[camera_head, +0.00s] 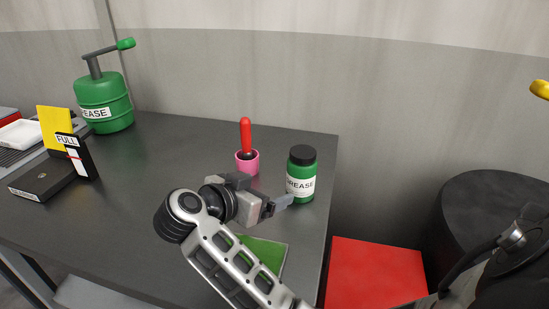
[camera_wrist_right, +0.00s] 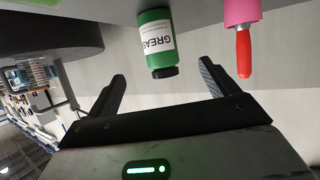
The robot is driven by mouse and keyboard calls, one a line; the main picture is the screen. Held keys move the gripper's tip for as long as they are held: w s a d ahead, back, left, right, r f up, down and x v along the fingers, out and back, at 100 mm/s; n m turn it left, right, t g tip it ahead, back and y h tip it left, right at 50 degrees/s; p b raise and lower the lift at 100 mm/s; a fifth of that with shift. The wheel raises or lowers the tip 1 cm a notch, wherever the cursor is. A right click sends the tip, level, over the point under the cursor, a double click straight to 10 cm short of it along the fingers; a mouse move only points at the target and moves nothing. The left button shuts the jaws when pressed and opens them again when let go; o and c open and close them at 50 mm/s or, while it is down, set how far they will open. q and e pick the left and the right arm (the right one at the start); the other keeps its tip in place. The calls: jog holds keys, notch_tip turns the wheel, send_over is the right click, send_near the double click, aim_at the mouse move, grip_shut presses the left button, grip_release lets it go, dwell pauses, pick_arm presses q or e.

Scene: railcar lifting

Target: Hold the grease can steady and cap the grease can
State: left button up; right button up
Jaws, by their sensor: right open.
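The small green grease can (camera_head: 300,187) with a white "GREASE" label stands upright near the table's right edge. A black cap (camera_head: 302,155) sits on its top; I cannot tell how tightly. My right gripper (camera_head: 283,203) is low beside the can, on its near left side. In the right wrist view, the right gripper (camera_wrist_right: 162,88) is open and empty. The can (camera_wrist_right: 156,40) and its cap (camera_wrist_right: 165,72) show upside down ahead of the opening between the fingers, apart from them. My left gripper is not in view.
A pink cup (camera_head: 247,162) with a red-handled tool (camera_head: 246,135) stands left of the can. A larger green grease pump (camera_head: 103,103) stands at the back left, near a black box (camera_head: 43,180). A green mat (camera_head: 262,252) lies in front. A red surface (camera_head: 375,272) is right of the table.

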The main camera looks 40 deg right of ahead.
aim_at(294, 178)
jog(key=x, duration=1)
jog(key=shift+d+r, duration=0.2)
jog(key=shift+r, duration=0.05)
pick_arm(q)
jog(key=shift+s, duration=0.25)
pick_arm(e)
jog(key=shift+d+f, duration=0.1)
jog(key=shift+d, duration=0.05)
jog(key=shift+d, duration=0.1)
jog(key=x, duration=0.5)
jog(key=shift+w+d, duration=0.1)
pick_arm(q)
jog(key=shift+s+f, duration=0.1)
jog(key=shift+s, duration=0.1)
